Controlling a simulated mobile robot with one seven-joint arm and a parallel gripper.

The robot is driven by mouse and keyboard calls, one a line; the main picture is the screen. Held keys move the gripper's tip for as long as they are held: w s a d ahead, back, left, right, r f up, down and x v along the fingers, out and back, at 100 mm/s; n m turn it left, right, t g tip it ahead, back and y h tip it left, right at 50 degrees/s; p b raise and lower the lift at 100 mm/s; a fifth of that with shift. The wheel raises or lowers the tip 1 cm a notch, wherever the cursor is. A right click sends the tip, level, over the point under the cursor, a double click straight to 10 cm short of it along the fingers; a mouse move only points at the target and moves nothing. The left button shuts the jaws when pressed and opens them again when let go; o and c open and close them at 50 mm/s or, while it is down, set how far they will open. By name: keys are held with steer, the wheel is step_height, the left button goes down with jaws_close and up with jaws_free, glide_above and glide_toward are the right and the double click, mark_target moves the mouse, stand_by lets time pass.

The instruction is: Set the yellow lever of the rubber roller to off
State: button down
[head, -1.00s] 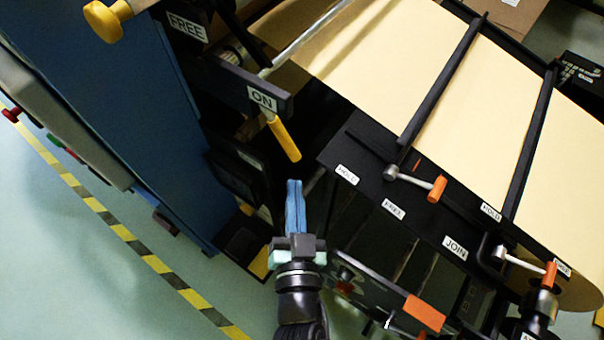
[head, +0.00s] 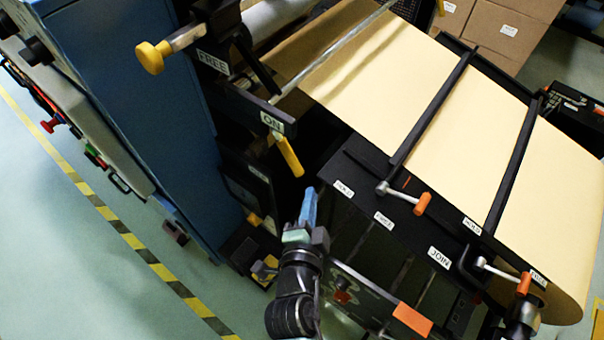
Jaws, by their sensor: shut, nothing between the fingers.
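The yellow lever (head: 288,154) hangs down and to the right from a dark bracket with an ON label (head: 271,122). It is one of two yellow handles on the left side of the machine. My gripper (head: 309,192) has blue fingers, shut and empty, pointing up just below the lever's lower end. In the picture a small gap shows between fingertips and lever; I cannot tell the depth. No OFF label is readable, and the lever's pivot is partly hidden by the bracket.
Another yellow knob (head: 152,57) sits near a FREE label (head: 212,62). Kraft paper (head: 400,95) runs over a dark table with two bars and orange-handled levers (head: 422,203). A blue cabinet (head: 130,110) stands left. Open floor with striped tape (head: 120,228) lies further left.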

mark_target(296, 173)
steer(key=w+a+f, duration=0.1)
steer(key=w+f, duration=0.2)
steer(key=w, duration=0.4)
steer(key=shift+a+f, duration=0.2)
steer(key=shift+a, duration=0.2)
steer(key=shift+s, duration=0.1)
steer(key=f+b, duration=0.1)
steer(key=b, duration=0.1)
steer(key=shift+a+f+b, duration=0.1)
steer(key=shift+a+b, duration=0.05)
steer(key=shift+b, duration=0.25)
steer(key=b, duration=0.3)
steer(key=shift+w+a+f+m+t+b, duration=0.3)
steer(key=shift+w+a+f+m+b, duration=0.05)
steer(key=shift+w+m, duration=0.05)
steer(key=shift+w+a+b, duration=0.1)
steer(key=shift+a+b, duration=0.05)
steer(key=shift+b, duration=0.6)
steer(key=shift+r+y, duration=0.1)
steer(key=shift+y, duration=0.2)
steer(key=shift+a+r, duration=0.1)
